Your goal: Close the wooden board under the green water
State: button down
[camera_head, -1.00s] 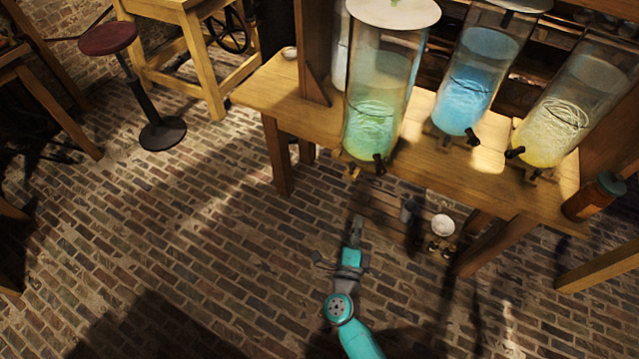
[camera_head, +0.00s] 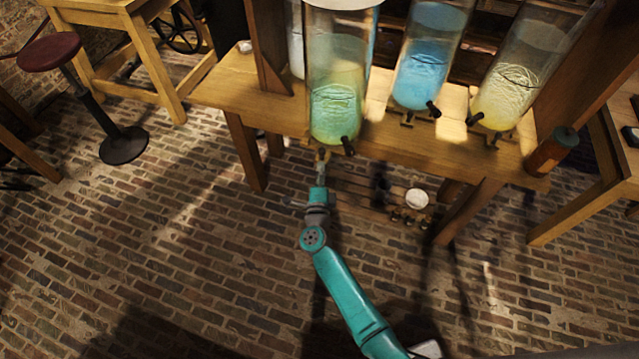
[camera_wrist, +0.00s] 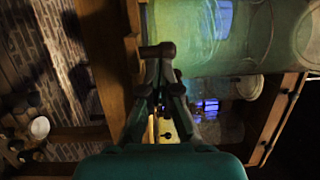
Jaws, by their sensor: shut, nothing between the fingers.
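The tall glass jar of green water (camera_head: 336,110) stands at the front of a wooden bench (camera_head: 215,88). A black tap (camera_head: 347,147) is low on its front. A small light wooden piece (camera_head: 322,154) shows at the bench edge under the jar, partly hidden by my gripper. My gripper (camera_head: 321,170) is shut and empty, pointing up at this edge, just left of the tap. I cannot tell whether it touches the wooden piece. In the wrist view my gripper (camera_wrist: 158,58) lies across the view of the green jar (camera_wrist: 225,45).
Jars of blue water (camera_head: 420,75) and yellow water (camera_head: 505,90) stand to the right, each with a black tap. A brown bottle (camera_head: 552,150) is at the bench's right end. A white bowl (camera_head: 417,198) sits below. A red stool (camera_head: 50,52) stands left on open brick floor.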

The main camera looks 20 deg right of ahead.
jog(key=shift+x, duration=1.2)
